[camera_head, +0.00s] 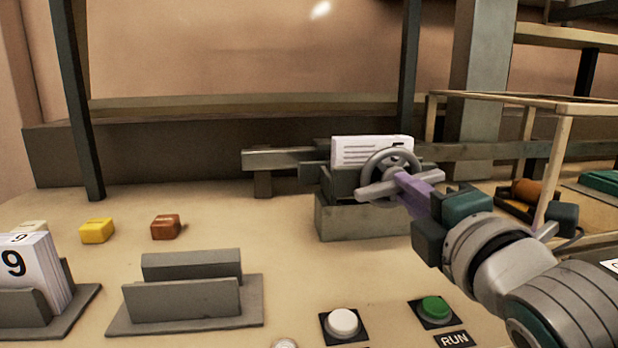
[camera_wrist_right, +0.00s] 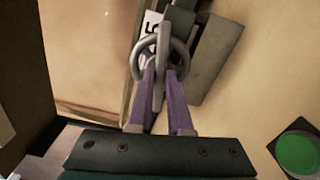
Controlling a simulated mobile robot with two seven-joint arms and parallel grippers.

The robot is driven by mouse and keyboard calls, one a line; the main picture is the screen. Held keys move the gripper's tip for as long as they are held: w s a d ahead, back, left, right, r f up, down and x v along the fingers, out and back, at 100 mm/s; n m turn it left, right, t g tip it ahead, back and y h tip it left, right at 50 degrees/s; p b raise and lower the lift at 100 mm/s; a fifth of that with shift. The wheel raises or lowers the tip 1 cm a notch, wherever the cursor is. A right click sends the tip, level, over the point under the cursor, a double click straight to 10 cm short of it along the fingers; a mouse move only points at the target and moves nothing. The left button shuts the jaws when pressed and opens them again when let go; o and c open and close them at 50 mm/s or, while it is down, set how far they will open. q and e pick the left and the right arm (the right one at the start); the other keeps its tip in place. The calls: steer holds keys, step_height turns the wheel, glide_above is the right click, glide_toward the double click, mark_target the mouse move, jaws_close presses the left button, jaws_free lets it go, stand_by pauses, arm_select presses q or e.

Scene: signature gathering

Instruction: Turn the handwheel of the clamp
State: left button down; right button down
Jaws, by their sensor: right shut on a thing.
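The clamp (camera_head: 350,222) is a grey block on the table, with a stack of white printed sheets (camera_head: 358,150) standing in it. Its grey handwheel (camera_head: 388,155) faces me, with a bar across the rim. My right gripper (camera_head: 402,184) reaches in from the right, and its purple fingers are shut on the handwheel's bar. In the right wrist view the purple fingers (camera_wrist_right: 162,82) sit on either side of the grey bar, with the wheel's ring (camera_wrist_right: 181,55) behind. The fingers hide part of the wheel. My left gripper is not in view.
A stack of cards marked 9 (camera_head: 30,268) stands in a holder at the left. An empty grey holder (camera_head: 190,298) is in front. A yellow block (camera_head: 97,230) and a brown block (camera_head: 165,227) lie behind. White (camera_head: 342,322) and green (camera_head: 435,308) buttons are near the front edge. A wooden frame (camera_head: 557,165) stands right.

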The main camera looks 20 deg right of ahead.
steer(key=shift+m+p, duration=1.85)
steer(key=shift+m, duration=3.25)
steer(key=c, duration=0.8)
jaws_free()
steer(key=shift+c, duration=0.2)
steer(key=v, duration=1)
